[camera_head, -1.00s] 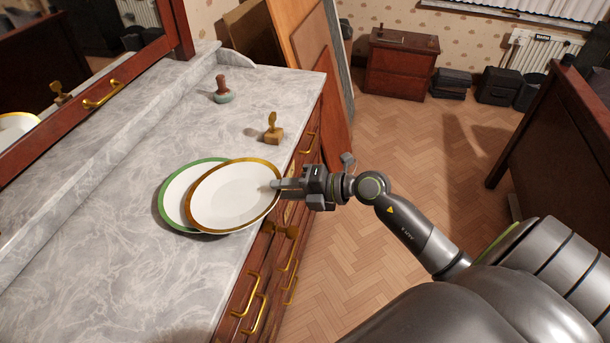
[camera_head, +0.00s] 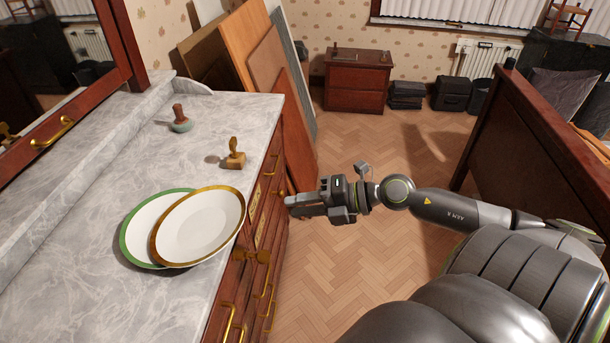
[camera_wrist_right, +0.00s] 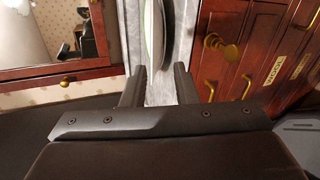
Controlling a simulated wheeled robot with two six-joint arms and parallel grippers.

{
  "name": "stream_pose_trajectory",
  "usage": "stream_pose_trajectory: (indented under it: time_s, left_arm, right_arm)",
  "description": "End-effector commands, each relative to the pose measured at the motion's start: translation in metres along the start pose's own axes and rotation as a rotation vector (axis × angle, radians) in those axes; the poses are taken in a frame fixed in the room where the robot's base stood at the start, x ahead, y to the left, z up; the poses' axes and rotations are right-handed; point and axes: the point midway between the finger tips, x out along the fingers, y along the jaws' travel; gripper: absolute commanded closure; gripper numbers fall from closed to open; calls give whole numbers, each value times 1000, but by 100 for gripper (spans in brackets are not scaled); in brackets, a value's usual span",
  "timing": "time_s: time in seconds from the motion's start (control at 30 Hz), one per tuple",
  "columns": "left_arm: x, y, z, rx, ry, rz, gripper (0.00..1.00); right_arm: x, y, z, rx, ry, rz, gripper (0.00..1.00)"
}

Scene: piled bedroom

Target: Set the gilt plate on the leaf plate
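The gilt plate (camera_head: 205,225), white with a gold rim, lies partly over the leaf plate (camera_head: 137,234), which is white with a green rim. The gilt plate is off-centre to the right, leaving the leaf plate's left side bare and hiding the rest. Its right rim is close to the dresser's front edge. My right gripper (camera_head: 291,204) is empty, clear of both plates, out past the front edge to their right. In the right wrist view its two fingers (camera_wrist_right: 159,88) stand apart, with plate edges seen steeply beyond them. My left gripper is not in view.
The plates are on a marble-topped dresser (camera_head: 70,290) with brass drawer handles. A wooden stamp (camera_head: 234,155) and a stamp with a green base (camera_head: 180,120) stand behind them. Boards lean past the dresser's far end. Floor is open to the right, before a dark wooden bed frame (camera_head: 530,130).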

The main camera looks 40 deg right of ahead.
Motion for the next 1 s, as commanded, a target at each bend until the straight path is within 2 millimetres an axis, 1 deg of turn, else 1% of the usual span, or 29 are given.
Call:
stream_pose_trajectory:
  time_s: [0.13,0.43,0.57,0.67,0.77,0.8,0.87,0.9,0.97,1.0]
  left_arm:
    - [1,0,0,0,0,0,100]
    - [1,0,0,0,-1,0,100]
    - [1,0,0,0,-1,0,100]
    - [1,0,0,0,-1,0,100]
    - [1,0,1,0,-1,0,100]
    - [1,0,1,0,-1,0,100]
    - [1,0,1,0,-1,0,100]
    - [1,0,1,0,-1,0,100]
    - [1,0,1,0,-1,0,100]
    - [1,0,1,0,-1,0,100]
  right_arm:
    - [-6,0,0,1,-1,-3,73]
    - [-8,0,0,3,-3,-1,73]
    - [-7,-8,10,47,-38,11,73]
    - [-8,-30,33,149,-120,38,73]
    - [-12,-69,62,305,-245,73,73]
    - [-15,-88,73,373,-303,85,73]
    - [-20,-119,86,476,-387,100,73]
    - [-24,-142,93,545,-445,106,73]
    - [-30,-177,99,648,-530,111,73]
    - [-34,-202,101,716,-588,111,73]
